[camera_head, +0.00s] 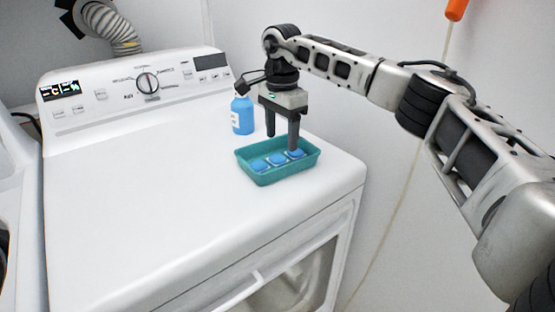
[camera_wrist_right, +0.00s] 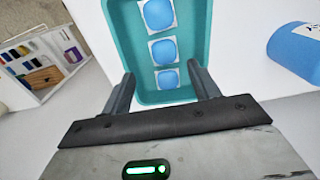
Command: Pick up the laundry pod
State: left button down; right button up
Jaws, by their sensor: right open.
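Three blue laundry pods lie in a row in a teal tray (camera_head: 276,180) on top of the white machine. In the head view these are a left pod (camera_head: 258,165), a middle pod (camera_head: 277,159) and a right pod (camera_head: 295,153). My right gripper (camera_head: 281,142) points down over the tray's far right part, open and empty. In the right wrist view its fingers (camera_wrist_right: 161,85) stand either side of the nearest pod (camera_wrist_right: 168,79), apart from it. Two more pods lie farther along the teal tray (camera_wrist_right: 120,40). Contact height is hard to tell. My left gripper is not in view.
A blue bottle (camera_head: 242,115) stands behind the tray, close to my right gripper; it also shows at the right of the wrist view (camera_wrist_right: 297,52). The white machine top (camera_head: 140,200) is clear to the left. A wall stands close on the right.

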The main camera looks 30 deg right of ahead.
aim_at(278, 156)
jog(key=f, duration=0.3)
jog(key=f+p, duration=0.1)
jog(key=f, duration=0.1)
jog(key=shift+w+a+f, duration=0.25)
jog(key=shift+w+f, duration=0.05)
jog(key=shift+w, duration=0.05)
jog(key=c, duration=1.1)
